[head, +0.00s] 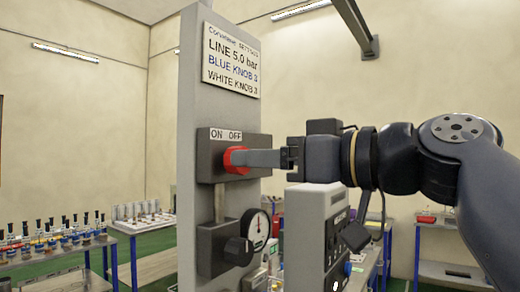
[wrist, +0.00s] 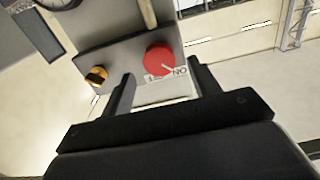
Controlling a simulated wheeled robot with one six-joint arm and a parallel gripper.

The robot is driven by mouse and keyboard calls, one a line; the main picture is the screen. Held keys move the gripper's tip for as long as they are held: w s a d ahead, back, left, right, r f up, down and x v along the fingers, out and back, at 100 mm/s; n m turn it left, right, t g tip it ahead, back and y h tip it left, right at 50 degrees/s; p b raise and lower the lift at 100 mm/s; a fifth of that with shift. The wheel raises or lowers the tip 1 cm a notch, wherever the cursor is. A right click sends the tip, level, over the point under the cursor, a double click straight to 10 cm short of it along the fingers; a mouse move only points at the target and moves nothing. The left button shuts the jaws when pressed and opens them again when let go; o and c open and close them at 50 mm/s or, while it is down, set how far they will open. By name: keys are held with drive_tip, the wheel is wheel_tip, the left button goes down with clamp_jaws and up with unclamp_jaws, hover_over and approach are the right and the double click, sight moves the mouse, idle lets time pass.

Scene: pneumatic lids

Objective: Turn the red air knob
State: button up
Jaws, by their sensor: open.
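The red air knob (head: 236,160) sticks out from a grey box on the column, below an "ON OFF" label (head: 226,135). In the wrist view the knob (wrist: 160,60) is a round red disc with a pale line on its face, pointing toward the upside-down "ON" lettering. My gripper (head: 252,158) reaches in level from the right, its fingertips at the knob and hiding part of it. In the wrist view my gripper (wrist: 163,82) is open, one finger to each side of the knob's lower edge. I cannot tell whether either finger touches it.
A sign (head: 231,61) hangs above. A brass-coloured fitting (wrist: 97,76) lies left of the red knob. A grey instrument box (head: 312,235) stands beneath my arm. Benches stand behind.

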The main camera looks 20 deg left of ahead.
drive_tip(key=shift+p+x, duration=0.45)
drive_tip(key=shift+x, duration=1.3)
drive_tip(key=c, duration=1)
drive_tip(key=shift+m, duration=0.4)
drive_tip(key=shift+w+d+f+m+p, duration=0.1)
drive_tip(key=shift+m+p, duration=1.25)
drive_tip(key=shift+m, duration=2.9)
drive_tip(key=shift+f+m+p, duration=0.1)
drive_tip(key=shift+m+p, duration=1.2)
drive_tip(key=shift+m, duration=2.95)
